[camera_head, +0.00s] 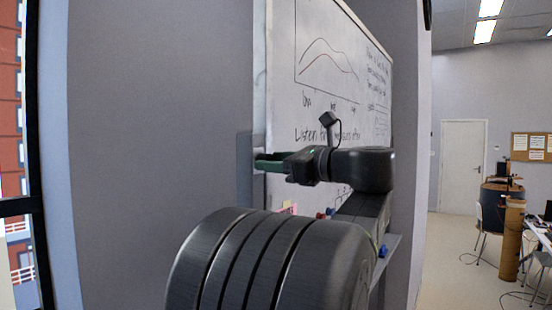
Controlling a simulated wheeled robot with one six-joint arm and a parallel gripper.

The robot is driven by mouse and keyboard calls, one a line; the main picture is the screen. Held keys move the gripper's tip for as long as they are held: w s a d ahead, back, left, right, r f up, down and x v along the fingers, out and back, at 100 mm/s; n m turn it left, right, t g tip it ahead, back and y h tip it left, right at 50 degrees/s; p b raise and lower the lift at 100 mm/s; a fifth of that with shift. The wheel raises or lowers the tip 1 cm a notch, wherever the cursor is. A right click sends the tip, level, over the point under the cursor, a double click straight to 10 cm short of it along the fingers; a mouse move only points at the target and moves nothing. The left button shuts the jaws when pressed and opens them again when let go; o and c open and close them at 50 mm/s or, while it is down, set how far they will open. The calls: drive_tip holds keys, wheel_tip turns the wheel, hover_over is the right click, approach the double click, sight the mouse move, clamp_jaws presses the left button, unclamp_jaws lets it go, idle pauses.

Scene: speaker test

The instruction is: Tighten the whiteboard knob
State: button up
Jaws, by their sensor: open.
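The whiteboard (345,75) stands at the centre, seen at a slant, with curves and handwriting on it. Its pale left side frame (259,80) runs downward behind my gripper. My gripper (268,162) is open at this side frame, its green fingers pointing left. I cannot make out a knob; it may be hidden behind or between the fingers. Whether the fingers touch anything is not clear. My dark arm covers the lower part of the board.
A grey wall (160,120) fills the left, with a window at the far left. At right, a chair (483,232), a brown column (511,240) and a desk stand on open floor.

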drive_tip(key=shift+w, duration=0.15)
drive_tip(key=shift+c, duration=0.2)
drive_tip(key=c, duration=0.9)
drive_tip(key=shift+c, duration=0.2)
drive_tip(key=shift+f+m, duration=0.1)
drive_tip(key=shift+m, duration=0.2)
drive_tip(key=m, duration=2.2)
drive_tip(key=shift+d+m, duration=0.1)
drive_tip(key=shift+m, duration=0.3)
